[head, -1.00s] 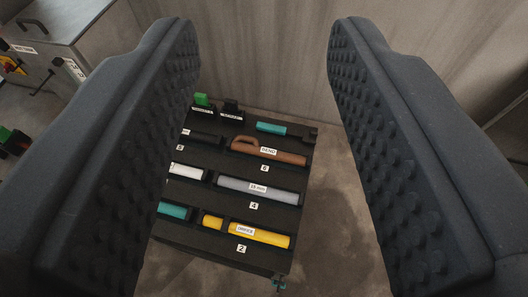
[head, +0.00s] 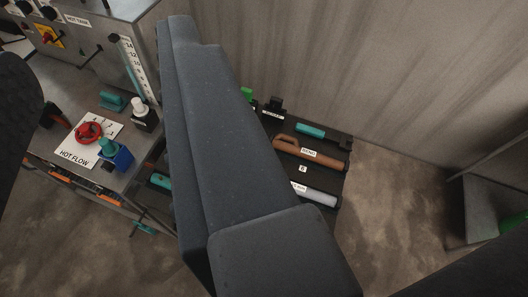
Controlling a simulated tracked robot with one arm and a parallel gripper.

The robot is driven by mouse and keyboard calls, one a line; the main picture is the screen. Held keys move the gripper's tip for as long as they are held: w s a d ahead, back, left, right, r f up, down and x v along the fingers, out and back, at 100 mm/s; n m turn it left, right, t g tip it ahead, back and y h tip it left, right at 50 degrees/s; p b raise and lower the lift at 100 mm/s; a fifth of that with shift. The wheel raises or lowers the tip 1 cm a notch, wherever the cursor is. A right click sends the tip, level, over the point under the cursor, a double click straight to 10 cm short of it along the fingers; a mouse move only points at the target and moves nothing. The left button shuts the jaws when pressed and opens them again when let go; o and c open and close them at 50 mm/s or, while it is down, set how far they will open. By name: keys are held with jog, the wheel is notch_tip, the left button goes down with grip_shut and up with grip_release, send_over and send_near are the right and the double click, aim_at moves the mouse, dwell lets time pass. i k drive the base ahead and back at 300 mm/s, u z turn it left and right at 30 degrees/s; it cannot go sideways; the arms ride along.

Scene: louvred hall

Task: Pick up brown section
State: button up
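The brown section (head: 328,160) is a brown bar with a looped handle at its left end and a small white label. It lies in a slot of the black rack (head: 340,207), right of centre. My gripper (head: 95,50) is open, with one finger at the left edge of the picture and the other across the middle. The brown section is outside the gap, to the right of the middle finger. That finger hides much of the rack, including its yellow section. Nothing shows held between the fingers.
A grey section (head: 318,194) and a teal piece (head: 310,131) lie in the rack near the brown one. A metal bench with a red valve wheel (head: 88,133), a blue fitting (head: 117,157) and a HOT FLOW sign stands at left. The wall rises behind; bare floor (head: 390,200) lies right of the rack.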

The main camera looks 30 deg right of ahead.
aim_at(293, 147)
jog(key=u, duration=2.35)
jog(key=k, duration=1.7)
jog(key=z, duration=1.8)
jog(key=i, duration=1)
jog(key=u, duration=0.05)
